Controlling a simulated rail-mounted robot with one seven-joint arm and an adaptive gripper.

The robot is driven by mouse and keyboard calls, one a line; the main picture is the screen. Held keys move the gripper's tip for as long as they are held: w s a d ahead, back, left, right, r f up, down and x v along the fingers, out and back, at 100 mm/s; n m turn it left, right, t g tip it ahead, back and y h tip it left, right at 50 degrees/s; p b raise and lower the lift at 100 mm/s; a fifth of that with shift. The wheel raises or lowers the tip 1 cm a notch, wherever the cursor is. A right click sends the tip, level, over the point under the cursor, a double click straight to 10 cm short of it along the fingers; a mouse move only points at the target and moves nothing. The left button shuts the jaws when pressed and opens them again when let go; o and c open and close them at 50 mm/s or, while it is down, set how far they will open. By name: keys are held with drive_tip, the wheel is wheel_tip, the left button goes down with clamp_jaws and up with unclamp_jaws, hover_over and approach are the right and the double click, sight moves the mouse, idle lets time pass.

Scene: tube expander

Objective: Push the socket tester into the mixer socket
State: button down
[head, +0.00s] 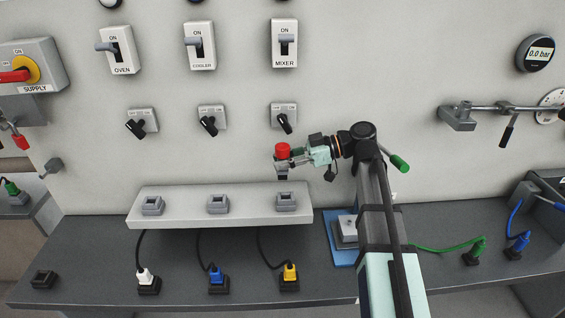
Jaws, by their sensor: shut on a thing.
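The socket tester (282,150) has a red top and a dark grey lower part. My gripper (298,157) is shut on it from the right and holds it upright. The mixer socket (286,202) is the rightmost of the grey sockets on the raised light shelf, in line below the MIXER switch. The tester is above this socket, with a visible gap between them. The gripper fingers partly hide the tester's side. The tester's pins cannot be made out.
Two more sockets (218,204) (152,205) sit to the left on the shelf (180,219). White, blue and yellow plugs (290,272) stand in front on the dark bench (90,270). The MIXER switch (285,44) and a small knob switch (284,116) are on the wall behind. A blue plate (341,254) lies right of the shelf.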

drive_tip(key=shift+d+r, duration=0.1)
drive_tip(key=shift+d, duration=0.4)
drive_tip(key=shift+b, duration=0.45)
drive_tip(key=shift+f+b, duration=2.1)
drive_tip(key=shift+f, duration=0.75)
drive_tip(key=shift+f, duration=0.35)
drive_tip(key=shift+f, duration=0.3)
